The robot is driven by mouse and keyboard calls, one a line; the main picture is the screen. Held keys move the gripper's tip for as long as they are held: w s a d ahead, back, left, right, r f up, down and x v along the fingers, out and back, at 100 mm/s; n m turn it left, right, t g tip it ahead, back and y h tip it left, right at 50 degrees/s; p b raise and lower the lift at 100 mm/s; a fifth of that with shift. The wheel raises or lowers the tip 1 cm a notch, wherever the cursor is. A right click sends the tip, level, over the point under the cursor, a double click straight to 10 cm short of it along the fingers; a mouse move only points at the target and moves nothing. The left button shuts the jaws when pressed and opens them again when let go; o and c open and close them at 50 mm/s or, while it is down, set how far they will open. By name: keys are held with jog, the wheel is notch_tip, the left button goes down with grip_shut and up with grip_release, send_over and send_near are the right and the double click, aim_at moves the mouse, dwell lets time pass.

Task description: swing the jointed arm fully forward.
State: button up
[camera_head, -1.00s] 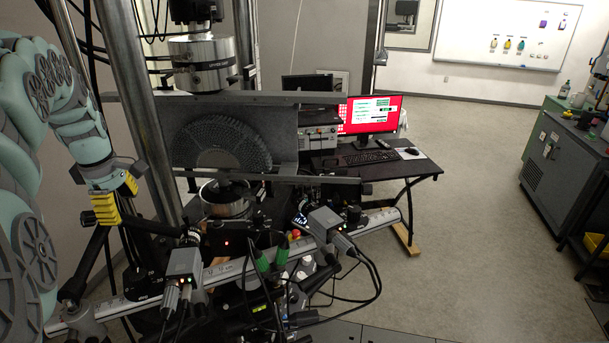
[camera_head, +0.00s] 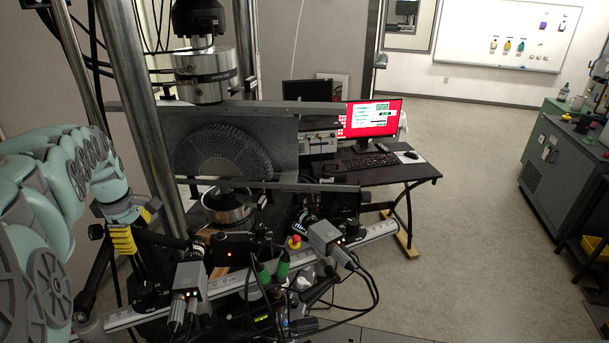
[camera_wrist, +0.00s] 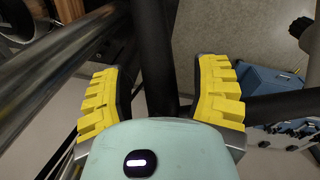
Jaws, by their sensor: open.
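The jointed arm is made of black tubes (camera_head: 160,238) and stands at the left end of a silver rail, left of the testing machine. One tube runs right from near my gripper and another slopes down to the rail clamp. My gripper (camera_head: 134,228), with yellow ribbed fingers, is beside the arm's upper part, partly in front of it. In the wrist view, the fingers of my gripper (camera_wrist: 165,88) are spread apart. A black tube (camera_wrist: 153,50) runs between them, and a second dark tube (camera_wrist: 280,106) extends to the right. Contact cannot be told.
Steel columns (camera_head: 148,120) of the testing machine stand close behind my gripper. Cameras (camera_head: 190,282) with cables sit on the silver rail (camera_head: 235,280). A desk (camera_head: 385,172) with a red-screened monitor is behind. The floor to the right is open.

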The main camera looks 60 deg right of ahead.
jog(key=shift+o, duration=0.2)
grip_shut()
dwell(0.5)
